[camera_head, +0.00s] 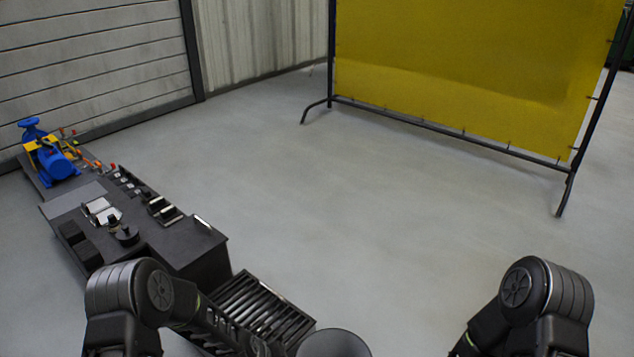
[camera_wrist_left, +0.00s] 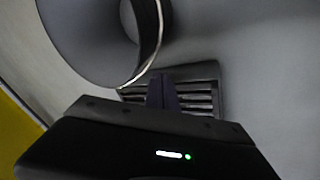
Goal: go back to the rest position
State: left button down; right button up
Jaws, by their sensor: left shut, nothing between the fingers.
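My left arm (camera_head: 150,295) comes in at the lower left of the head view, its forearm reaching right and down along the front of the dark bench. My left gripper (camera_wrist_left: 162,88) shows in the left wrist view, its two dark fingers together with nothing between them. Behind the fingers is a dark slatted surface. In the head view I cannot make out the left gripper's fingertips at the bottom edge. My right arm (camera_head: 530,300) shows at the lower right, bent. Its gripper is out of view.
A dark bench (camera_head: 180,250) runs along the left, with a roller section (camera_head: 262,310) at its near end. A blue pump (camera_head: 55,165) stands at its far end. A yellow screen (camera_head: 470,75) stands on a metal frame at the back right. The grey floor (camera_head: 370,210) between is clear.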

pick_arm(q)
jog(key=s+d+r+m+g, duration=0.1)
jog(key=s+m+g, duration=0.1)
jog(key=s, duration=2.1)
notch_tip(320, 180, up, 34)
jog(key=s+d+g+h+p, duration=0.1)
jog(key=s+d+p, duration=0.1)
jog(key=p, duration=3.2)
jog(key=shift+s, duration=0.45)
pick_arm(e)
notch_tip(320, 180, up, 34)
jog(key=s+a, duration=0.1)
jog(key=s, duration=0.1)
jog(key=shift+s+a+r+g, duration=0.2)
jog(key=shift+s+a+g, duration=0.1)
jog(key=shift+s+a, duration=0.1)
